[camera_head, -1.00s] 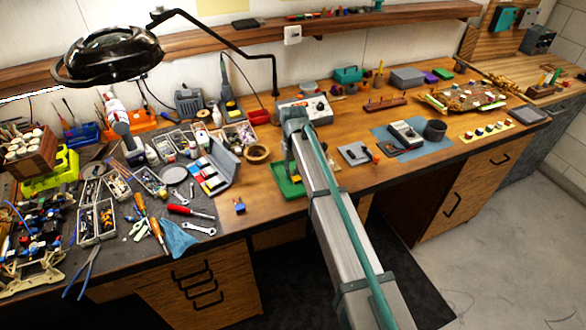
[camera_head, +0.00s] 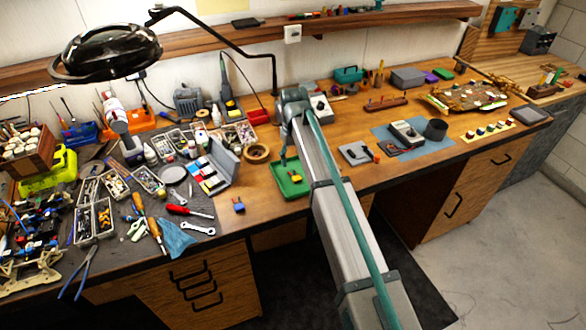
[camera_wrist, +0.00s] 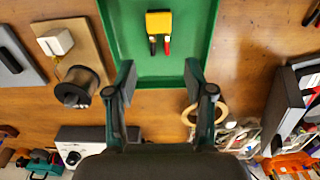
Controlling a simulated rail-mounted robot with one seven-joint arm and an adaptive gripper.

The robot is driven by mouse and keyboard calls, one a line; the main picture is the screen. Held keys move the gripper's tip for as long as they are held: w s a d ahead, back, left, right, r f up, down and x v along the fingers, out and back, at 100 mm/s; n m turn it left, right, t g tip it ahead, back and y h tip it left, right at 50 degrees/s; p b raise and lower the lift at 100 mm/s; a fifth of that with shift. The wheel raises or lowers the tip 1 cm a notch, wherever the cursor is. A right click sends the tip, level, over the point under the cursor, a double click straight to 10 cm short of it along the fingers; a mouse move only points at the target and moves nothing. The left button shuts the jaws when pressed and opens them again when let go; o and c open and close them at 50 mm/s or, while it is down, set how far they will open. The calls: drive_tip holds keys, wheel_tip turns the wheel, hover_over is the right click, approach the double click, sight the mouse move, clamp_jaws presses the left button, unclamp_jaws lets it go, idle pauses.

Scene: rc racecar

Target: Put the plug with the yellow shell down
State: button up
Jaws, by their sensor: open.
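The plug with the yellow shell (camera_wrist: 159,22) lies on the floor of the green tray (camera_wrist: 198,40), with a red and a black lead end pointing toward my gripper in the wrist view. In the head view, the plug (camera_head: 296,177) shows small inside the tray (camera_head: 291,191). My gripper (camera_wrist: 160,78) is open and empty, its fingers spread at the tray's near end in the wrist view, apart from the plug. In the head view my arm covers part of the tray's surroundings.
A small blue plug (camera_head: 238,206) lies on the bench left of the tray. A tape ring (camera_head: 256,153) and a grey case (camera_head: 213,172) stand left and behind. A control box (camera_head: 319,107) is behind my arm. Bare wood lies right of the tray.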

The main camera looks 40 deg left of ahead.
sight(293, 173)
wheel_tip(293, 173, up, 7)
drive_tip(key=b, duration=0.1)
idle(0.5)
